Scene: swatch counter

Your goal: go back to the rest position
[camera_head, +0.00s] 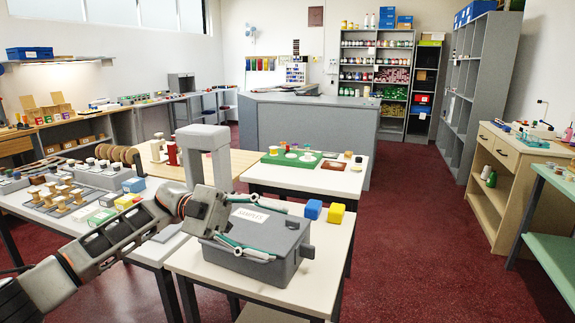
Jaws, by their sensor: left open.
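My left arm comes in from the left, low over the tables. Its gripper (277,234) is open and empty, its two fingers spread apart and pointing right. It shows over a grey lidded box (284,268) with a white label on its lid; I cannot tell whether the fingers touch the lid. My right arm and gripper are not in view.
The box stands on a white table (318,287) beside a blue block (312,209) and a yellow block (336,213). A grey arch-shaped frame (206,138) rises behind my wrist. Several small items crowd the left table. Red floor (427,215) is free at right.

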